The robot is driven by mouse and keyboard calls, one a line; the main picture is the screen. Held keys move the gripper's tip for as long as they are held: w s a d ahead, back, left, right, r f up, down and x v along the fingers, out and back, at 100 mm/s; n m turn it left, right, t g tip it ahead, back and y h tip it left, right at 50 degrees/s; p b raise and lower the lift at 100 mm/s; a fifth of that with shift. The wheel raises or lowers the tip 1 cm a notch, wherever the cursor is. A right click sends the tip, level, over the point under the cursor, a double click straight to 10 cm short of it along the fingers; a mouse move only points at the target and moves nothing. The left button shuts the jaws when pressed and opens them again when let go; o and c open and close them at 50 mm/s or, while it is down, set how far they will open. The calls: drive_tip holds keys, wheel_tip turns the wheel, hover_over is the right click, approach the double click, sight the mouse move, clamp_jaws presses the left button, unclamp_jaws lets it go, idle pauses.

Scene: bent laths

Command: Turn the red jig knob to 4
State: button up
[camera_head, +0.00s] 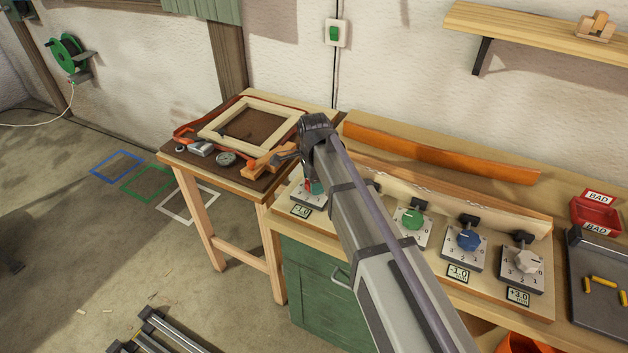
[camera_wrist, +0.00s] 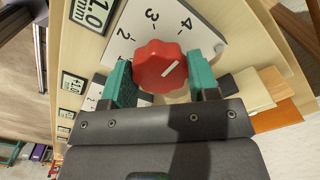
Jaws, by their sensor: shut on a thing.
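The red jig knob (camera_wrist: 158,66) sits on a white dial plate (camera_wrist: 205,24) in the wrist view, with the numbers 2, 3 and 4 visible. Its white pointer line slants to the upper right, roughly towards the 4 side; I cannot tell whether it lines up exactly. My gripper (camera_wrist: 160,83) has its teal fingers on both sides of the knob and is shut on it. In the head view my gripper (camera_head: 315,187) is at the leftmost dial, and my arm hides most of the knob.
Green (camera_head: 412,218), blue (camera_head: 468,239) and white (camera_head: 529,261) knobs stand to the right along the jig. An orange bent lath (camera_head: 440,153) lies behind them. A side table with a wooden frame (camera_head: 225,122) is at left. A red BAD bin (camera_head: 597,215) is at right.

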idle(0.3)
drive_tip(key=o, duration=0.9)
wheel_tip(320, 180, up, 11)
drive_tip(key=p, duration=1.1)
drive_tip(key=shift+f, duration=0.15)
